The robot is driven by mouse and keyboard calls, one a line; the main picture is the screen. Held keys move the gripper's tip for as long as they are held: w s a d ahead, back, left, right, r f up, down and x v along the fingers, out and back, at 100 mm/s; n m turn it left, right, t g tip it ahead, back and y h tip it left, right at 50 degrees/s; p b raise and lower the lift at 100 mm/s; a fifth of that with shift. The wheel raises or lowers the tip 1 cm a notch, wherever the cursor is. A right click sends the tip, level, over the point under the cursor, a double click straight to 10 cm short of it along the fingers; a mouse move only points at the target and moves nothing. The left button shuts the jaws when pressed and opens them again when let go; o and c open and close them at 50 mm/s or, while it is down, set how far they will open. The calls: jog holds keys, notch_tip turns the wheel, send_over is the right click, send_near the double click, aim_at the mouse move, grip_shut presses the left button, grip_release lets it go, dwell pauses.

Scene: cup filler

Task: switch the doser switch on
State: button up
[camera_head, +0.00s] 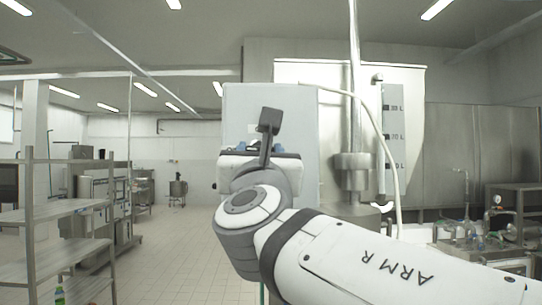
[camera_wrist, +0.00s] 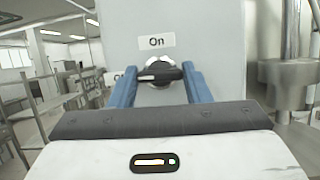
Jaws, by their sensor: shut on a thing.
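The doser switch (camera_wrist: 159,73) is a black knob on a round metal base, on the front of a pale grey box (camera_wrist: 210,35). Its black handle lies about level. A white label (camera_wrist: 156,41) reading "On" is above it. A second label (camera_wrist: 117,76) at lower left is mostly hidden behind a finger. My gripper (camera_wrist: 160,75) is shut on the knob, one blue finger on each side. In the head view the same box (camera_head: 285,105) stands behind my wrist, which hides the switch.
A white hose (camera_head: 385,130) hangs there. Metal shelves (camera_head: 55,220) stand at left, with open tiled floor (camera_head: 165,245) between.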

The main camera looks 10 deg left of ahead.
jog(key=shift+a+r+m+g+h+b, duration=0.1)
jog(key=shift+m+g+h+b, duration=0.9)
jog(key=shift+m, duration=2.55)
jog(key=shift+a+r+m+g+h+b, duration=0.15)
jog(key=shift+m+g+h+b, duration=0.35)
jog(key=shift+m+h, duration=2.05)
jog(key=shift+a+f+m+g+h+b, duration=0.15)
jog(key=shift+m+g+b, duration=0.6)
jog(key=shift+m, duration=3.85)
jog(key=shift+d+r, duration=0.1)
jog(key=o, duration=1)
jog(key=shift+s, duration=0.1)
